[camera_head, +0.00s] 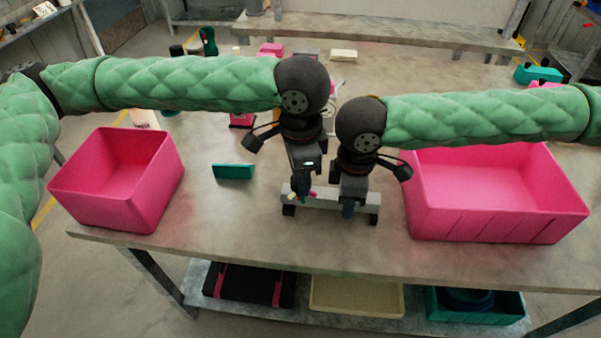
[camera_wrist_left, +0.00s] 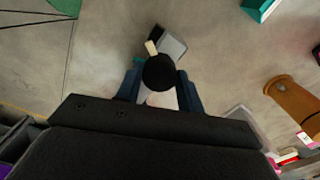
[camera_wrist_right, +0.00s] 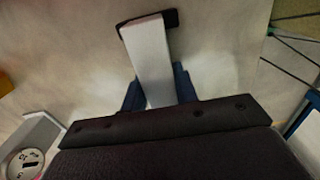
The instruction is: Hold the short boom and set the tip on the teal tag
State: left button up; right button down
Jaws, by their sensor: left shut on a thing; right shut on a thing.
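A pale grey bar (camera_head: 328,197) with dark feet at both ends, apparently the short boom, stands on the table. My right gripper (camera_head: 349,208) is shut on it right of its middle; the bar also shows between the fingers in the right wrist view (camera_wrist_right: 148,52). My left gripper (camera_head: 302,186) is shut on a dark round-topped piece with a cream peg (camera_wrist_left: 159,72), close to the bar's left end. Whether that piece touches the bar is unclear. A small teal patch (camera_wrist_left: 137,60) shows beside it, partly hidden. A larger teal block (camera_head: 234,172) lies apart to the left.
A pink bin (camera_head: 130,190) stands at the left and a wider pink bin (camera_head: 500,215) at the right, close to my right arm. Several small items, including a pink block (camera_head: 271,49), stand farther back. The table front is clear.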

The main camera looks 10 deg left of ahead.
pick_arm(q)
jog(key=n, duration=0.5)
dwell(0.5)
jog(key=o, duration=1)
notch_tip(320, 180, up, 12)
dwell(0.4)
